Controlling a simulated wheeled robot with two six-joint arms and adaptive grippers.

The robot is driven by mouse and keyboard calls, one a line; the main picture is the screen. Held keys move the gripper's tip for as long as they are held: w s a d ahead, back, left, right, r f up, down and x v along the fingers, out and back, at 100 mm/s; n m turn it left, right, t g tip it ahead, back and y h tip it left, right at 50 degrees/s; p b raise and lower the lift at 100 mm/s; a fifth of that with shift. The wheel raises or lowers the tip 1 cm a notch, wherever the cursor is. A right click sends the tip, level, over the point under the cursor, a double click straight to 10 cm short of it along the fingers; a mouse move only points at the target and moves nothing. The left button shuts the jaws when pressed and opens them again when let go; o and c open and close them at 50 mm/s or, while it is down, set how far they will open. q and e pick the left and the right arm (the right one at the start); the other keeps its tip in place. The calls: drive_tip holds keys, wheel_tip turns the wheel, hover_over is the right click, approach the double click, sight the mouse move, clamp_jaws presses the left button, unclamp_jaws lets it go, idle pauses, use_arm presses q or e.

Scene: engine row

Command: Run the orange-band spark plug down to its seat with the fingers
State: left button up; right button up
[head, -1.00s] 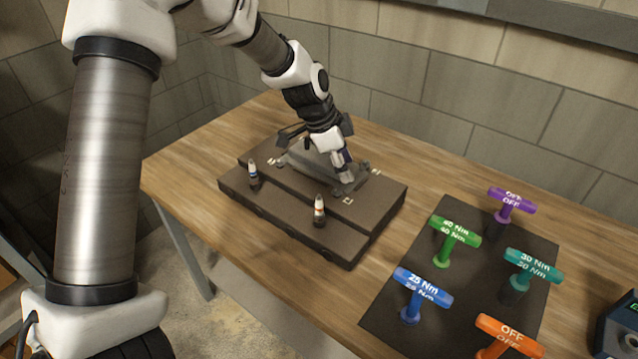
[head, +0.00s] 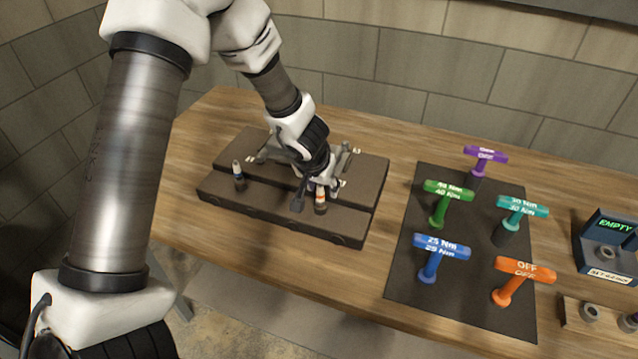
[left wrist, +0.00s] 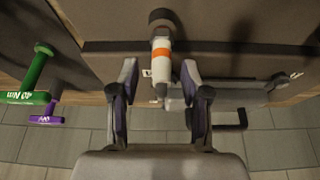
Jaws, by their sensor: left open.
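The orange-band spark plug (head: 320,200) stands upright in the front step of the dark engine block (head: 285,222). It is white with an orange band, and its lower part is dark. In the left wrist view the plug (left wrist: 161,62) lies ahead, in line with the gap between my fingers. My left gripper (head: 308,196) is beside the plug in the head view. The left wrist view shows its two fingers (left wrist: 160,76) spread apart, with the plug's near end at the gap and no finger visibly touching it. My right gripper is in neither view.
A blue-band spark plug (head: 239,176) stands on the block to the left. On a black mat (head: 463,262) to the right stand several coloured T-handles, including the blue 25 Nm one (head: 438,255). A device reading EMPTY (head: 612,240) is at the far right.

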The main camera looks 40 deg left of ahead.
use_arm(q)
drive_tip(key=shift+w+a+f, duration=0.1)
drive_tip(key=shift+a+f, duration=0.2)
drive_tip(key=shift+f, duration=0.4)
drive_tip(key=shift+w+d+r, duration=0.1)
drive_tip(key=shift+d, duration=0.15)
drive_tip(key=shift+c, duration=1.4)
drive_tip(key=c, duration=0.6)
clamp_jaws()
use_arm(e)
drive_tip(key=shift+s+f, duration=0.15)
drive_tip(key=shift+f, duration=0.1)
